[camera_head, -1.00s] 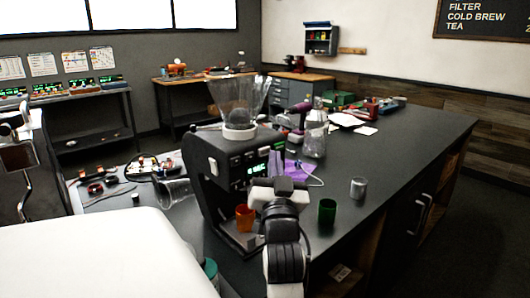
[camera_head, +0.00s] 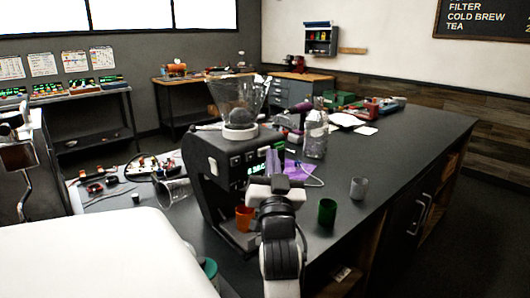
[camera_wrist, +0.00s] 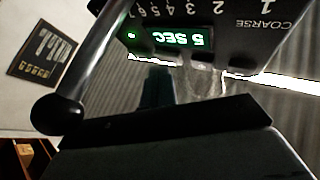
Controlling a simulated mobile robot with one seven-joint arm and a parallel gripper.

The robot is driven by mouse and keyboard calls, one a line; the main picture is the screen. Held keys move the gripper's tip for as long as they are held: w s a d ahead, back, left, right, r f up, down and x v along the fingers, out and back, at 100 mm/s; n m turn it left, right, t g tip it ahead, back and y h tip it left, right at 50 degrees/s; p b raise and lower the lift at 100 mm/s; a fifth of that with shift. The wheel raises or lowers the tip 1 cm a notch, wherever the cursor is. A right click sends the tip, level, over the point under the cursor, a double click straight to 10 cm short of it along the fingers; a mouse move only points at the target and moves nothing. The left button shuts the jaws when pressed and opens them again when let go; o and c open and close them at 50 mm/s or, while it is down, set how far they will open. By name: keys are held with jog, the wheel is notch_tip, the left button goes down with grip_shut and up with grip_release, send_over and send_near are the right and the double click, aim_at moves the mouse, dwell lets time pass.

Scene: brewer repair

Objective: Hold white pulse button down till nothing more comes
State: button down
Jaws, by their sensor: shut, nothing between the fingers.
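A black grinder (camera_head: 212,185) with a clear hopper (camera_head: 240,93) stands on the dark counter. A small white rectangle (camera_head: 214,167) shows on its body, and pale buttons line its upper front; I cannot tell which is the pulse button. Its green display (camera_head: 254,169) reads 5 SEC in the wrist view (camera_wrist: 167,40), upside down. An orange cup (camera_head: 245,217) stands at the grinder's base. My gripper (camera_head: 272,187) is shut and empty, close in front of the grinder's front panel. Its fingertips are hidden in the head view, so contact with a button cannot be seen.
A green cup (camera_head: 327,212) and a grey metal cup (camera_head: 358,188) stand right of my gripper. A clear bottle (camera_head: 315,135) stands behind. In the wrist view, a dark rod with a round black knob (camera_wrist: 55,113) crosses the left side.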

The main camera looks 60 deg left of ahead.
jog(key=shift+a, duration=0.4)
dwell(3.0)
jog(key=shift+d, duration=0.1)
dwell(1.8)
jog(key=shift+d, duration=0.7)
jog(key=shift+w+d, duration=0.15)
jog(key=shift+d, duration=1.1)
jog(key=shift+w+d, duration=0.15)
jog(key=shift+d, duration=1.1)
